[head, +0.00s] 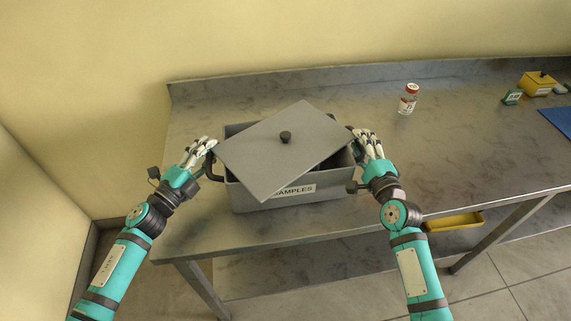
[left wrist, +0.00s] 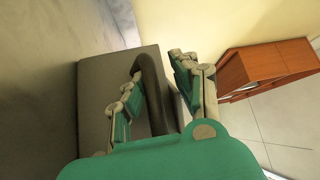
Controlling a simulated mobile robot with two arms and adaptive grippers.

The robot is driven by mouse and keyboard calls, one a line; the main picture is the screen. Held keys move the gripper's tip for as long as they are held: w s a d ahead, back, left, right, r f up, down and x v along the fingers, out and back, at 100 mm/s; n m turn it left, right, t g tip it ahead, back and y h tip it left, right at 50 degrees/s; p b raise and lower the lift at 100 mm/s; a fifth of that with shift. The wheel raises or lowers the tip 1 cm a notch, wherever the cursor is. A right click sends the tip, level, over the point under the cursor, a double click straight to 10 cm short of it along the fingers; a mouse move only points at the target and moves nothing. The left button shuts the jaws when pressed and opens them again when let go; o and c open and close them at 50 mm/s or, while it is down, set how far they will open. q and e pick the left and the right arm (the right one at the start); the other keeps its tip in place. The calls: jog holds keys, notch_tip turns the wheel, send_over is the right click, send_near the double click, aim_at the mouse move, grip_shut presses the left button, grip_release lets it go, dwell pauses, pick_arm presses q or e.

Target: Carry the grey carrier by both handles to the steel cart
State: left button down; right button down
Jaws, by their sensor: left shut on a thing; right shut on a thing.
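The grey carrier (head: 305,207), labelled SAMPLES, is on the grey bench near its front edge; I cannot tell whether it is slightly raised. Its grey lid (head: 262,165) with a black knob lies askew across the top, leaving gaps at the corners. My left gripper (head: 206,150) is at the carrier's left side, shut on the dark left handle (head: 211,170). In the left wrist view the left handle (left wrist: 153,90) runs between the fingers of my left gripper (left wrist: 160,88). My right gripper (head: 364,142) is shut at the right side, on the mostly hidden right handle. No steel cart is identifiable.
The grey bench (head: 470,150) is clear right of the carrier. Farther right are a red-capped bottle (head: 408,99), a small green box (head: 512,97), a yellow box (head: 537,84) and a blue mat (head: 559,121). A yellow tray (head: 453,222) is below. A brown wooden piece (left wrist: 265,68) shows in the wrist view.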

pick_arm(q)
jog(key=shift+f, duration=0.1)
